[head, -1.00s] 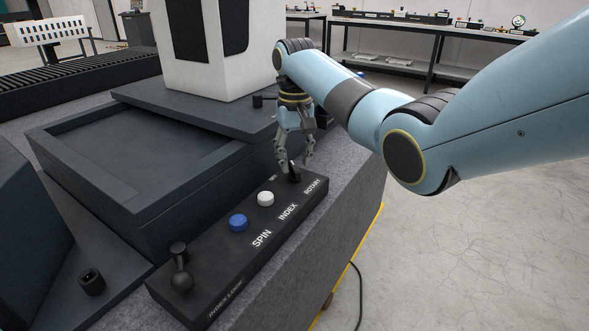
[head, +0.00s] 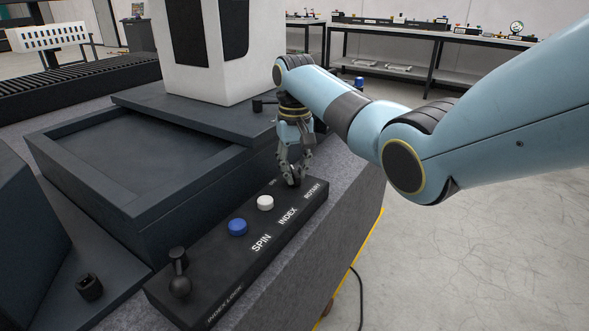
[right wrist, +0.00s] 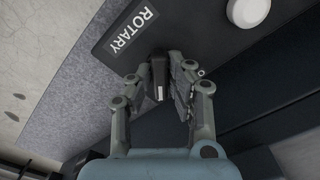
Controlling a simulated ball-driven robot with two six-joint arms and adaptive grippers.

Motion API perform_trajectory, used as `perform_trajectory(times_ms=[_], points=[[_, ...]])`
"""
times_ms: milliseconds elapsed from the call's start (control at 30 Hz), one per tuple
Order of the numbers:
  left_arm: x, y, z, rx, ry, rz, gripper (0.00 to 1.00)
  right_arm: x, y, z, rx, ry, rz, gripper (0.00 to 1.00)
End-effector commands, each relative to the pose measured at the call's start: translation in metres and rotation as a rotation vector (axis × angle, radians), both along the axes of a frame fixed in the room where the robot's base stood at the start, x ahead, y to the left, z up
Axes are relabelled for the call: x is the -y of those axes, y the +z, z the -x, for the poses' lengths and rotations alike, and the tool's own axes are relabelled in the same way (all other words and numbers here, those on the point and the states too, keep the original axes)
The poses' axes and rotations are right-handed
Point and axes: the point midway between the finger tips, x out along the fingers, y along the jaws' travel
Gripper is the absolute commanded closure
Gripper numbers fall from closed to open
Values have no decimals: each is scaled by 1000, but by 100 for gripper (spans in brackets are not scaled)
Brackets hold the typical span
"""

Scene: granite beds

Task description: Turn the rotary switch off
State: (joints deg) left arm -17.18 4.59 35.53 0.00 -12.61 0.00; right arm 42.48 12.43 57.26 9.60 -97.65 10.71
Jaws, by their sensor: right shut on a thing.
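The rotary switch (right wrist: 159,91) is a black knob with a pale mark, at the end of a black control panel (head: 205,278) beside the label ROTARY. In the head view my gripper mostly covers the knob. My right gripper (head: 292,180) points down over that end of the panel and is shut on the knob. In the right wrist view my right gripper (right wrist: 168,88) has its fingers on either side of the knob. My left gripper is not in view.
The panel also bears a white button (head: 265,202), a blue button (head: 237,227) and a black lever (head: 179,280). A dark raised tray (head: 60,165) lies left of the panel. A white machine body (head: 185,80) stands behind.

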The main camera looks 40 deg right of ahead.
Motion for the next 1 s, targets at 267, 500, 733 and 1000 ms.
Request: perform_trajectory(times_ms=[267,500,733,1000], points=[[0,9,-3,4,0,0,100,0,2,0,0,57,0,100],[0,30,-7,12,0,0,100,-1,5,0,0,215,0,100],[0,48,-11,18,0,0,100,-1,5,-1,0,429,-1,100],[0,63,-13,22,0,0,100,-1,3,-1,1,681,-1,100]])
